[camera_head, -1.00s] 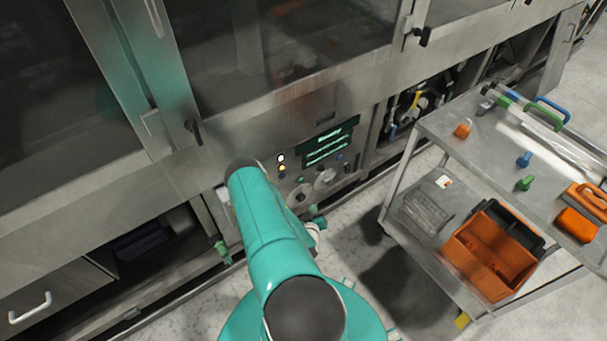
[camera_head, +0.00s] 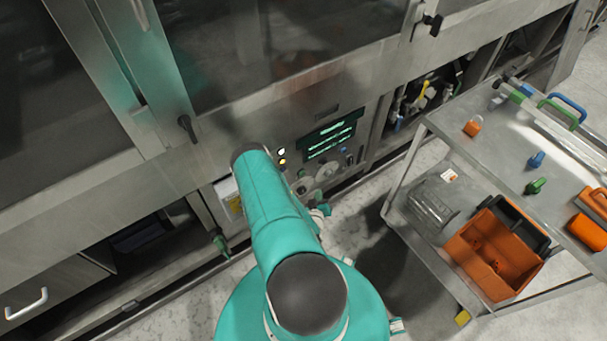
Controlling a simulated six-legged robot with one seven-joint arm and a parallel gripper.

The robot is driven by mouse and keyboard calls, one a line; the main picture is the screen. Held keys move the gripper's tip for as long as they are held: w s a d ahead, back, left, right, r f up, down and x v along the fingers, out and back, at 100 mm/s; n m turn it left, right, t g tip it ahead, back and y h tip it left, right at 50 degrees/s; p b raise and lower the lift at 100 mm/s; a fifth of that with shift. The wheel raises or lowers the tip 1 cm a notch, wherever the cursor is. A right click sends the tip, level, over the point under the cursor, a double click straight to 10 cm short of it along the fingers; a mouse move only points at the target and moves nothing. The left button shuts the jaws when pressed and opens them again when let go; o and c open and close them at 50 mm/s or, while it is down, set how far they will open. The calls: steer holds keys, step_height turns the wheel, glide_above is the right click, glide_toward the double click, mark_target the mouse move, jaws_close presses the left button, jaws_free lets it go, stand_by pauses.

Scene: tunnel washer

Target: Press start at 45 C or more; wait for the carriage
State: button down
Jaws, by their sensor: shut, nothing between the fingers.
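The washer's control panel (camera_head: 318,165) is on the grey metal front, right of my teal arm. Its dark display (camera_head: 331,138) shows bright green-white lines too small to read, so I cannot tell the temperature. Left of the display, a white lamp (camera_head: 281,152) is above a yellow lamp (camera_head: 282,162). Small round controls sit below the display; I cannot tell which is start. My arm hides the panel's lower left part. I cannot make out my gripper or its fingers; the far end of the arm is hidden. No carriage can be identified.
A metal trolley (camera_head: 432,120) stands at the right with orange, blue and green items on top. An orange bin (camera_head: 470,262) and a clear container (camera_head: 430,205) are on its lower shelf. A green-handled valve (camera_head: 221,246) is left of my arm. Dark glazed doors (camera_head: 290,50) are above.

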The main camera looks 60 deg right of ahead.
steer(key=w+d, duration=0.3)
steer(key=w, duration=0.4)
steer(key=shift+d, duration=0.35)
steer(key=shift+w, duration=0.1)
stand_by(1.6)
steer(key=shift+w+d, duration=0.2)
steer(key=shift+w, duration=0.1)
steer(key=shift+w+d, duration=0.2)
steer(key=shift+w, duration=0.25)
stand_by(1.0)
steer(key=shift+s, duration=0.1)
steer(key=shift+s+a, duration=0.45)
steer(key=shift+s, duration=0.25)
steer(key=shift+s, duration=0.1)
steer(key=s, duration=0.1)
steer(key=s+a, duration=0.1)
steer(key=s, duration=0.1)
steer(key=s+a, duration=0.1)
steer(key=shift+s+a, duration=0.1)
steer(key=shift+s, duration=0.05)
